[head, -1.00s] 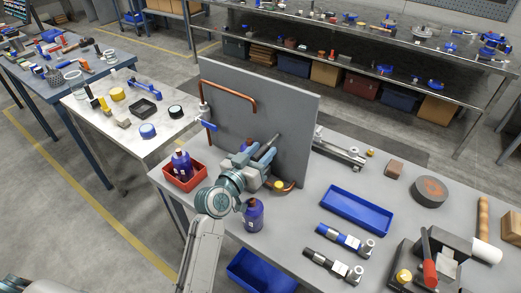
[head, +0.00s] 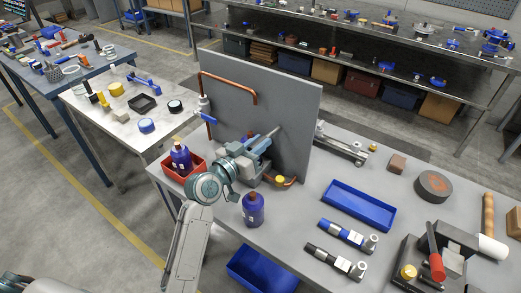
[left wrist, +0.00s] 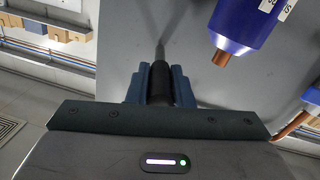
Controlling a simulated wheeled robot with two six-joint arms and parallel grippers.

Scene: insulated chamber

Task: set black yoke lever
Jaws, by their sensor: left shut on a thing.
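My left gripper (head: 262,147) is in front of the upright grey panel (head: 300,110). In the left wrist view its blue fingers (left wrist: 160,84) are shut on a dark tool with a black grip (left wrist: 160,78) and a thin grey rod (left wrist: 160,50) that points away from the gripper. The rod also shows in the head view (head: 272,132). A black-bodied fitting with a silver ring end (head: 335,262) lies on the table at the front right, apart from my gripper. I cannot tell which of these is the yoke lever. My right gripper is not in view.
A purple bottle (head: 253,210) stands close to my left wrist. A red tray (head: 190,180) with another bottle is at the left. Copper pipe (head: 230,84) runs on the panel. A blue fitting (head: 347,233) and an empty blue tray (head: 360,205) lie to the right.

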